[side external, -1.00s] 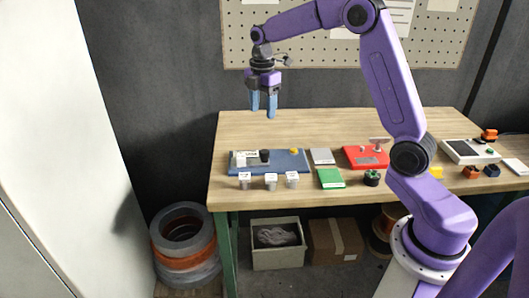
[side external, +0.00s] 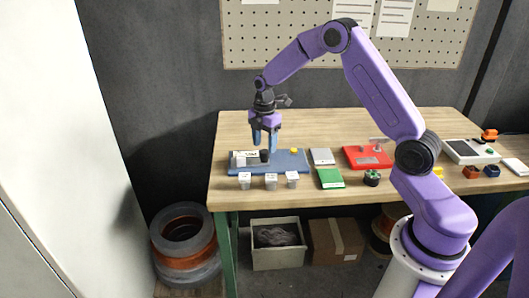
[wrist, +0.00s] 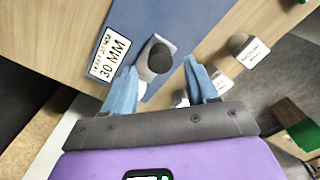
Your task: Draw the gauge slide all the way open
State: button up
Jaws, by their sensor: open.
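The gauge is a blue plate (side external: 290,163) lying flat at the table's left front. A grey slide with a dark round knob (side external: 265,156) sits on it, beside a white label. In the wrist view the label (wrist: 109,52) reads 30 MM, and the knob (wrist: 160,58) stands on a grey slide piece (wrist: 147,74). My gripper (side external: 265,147) points down over the knob with its blue fingers open. In the wrist view the open fingers (wrist: 160,68) lie to either side of the knob. I cannot tell whether either finger touches it.
Several small labelled holders (side external: 271,181) stand along the plate's front edge. A yellow-green button (side external: 293,151) is at its right. A grey block (side external: 321,156), a green block (side external: 330,178) and a red plate (side external: 368,157) lie further right. The table behind is clear.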

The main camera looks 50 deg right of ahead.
aim_at(264, 151)
jog(key=shift+f, duration=2.1)
jog(key=c, duration=1)
jog(key=shift+s+d, duration=1.55)
jog(key=shift+c, duration=0.2)
jog(key=o, duration=1)
jog(key=shift+o, duration=0.2)
jog(key=shift+r, duration=0.1)
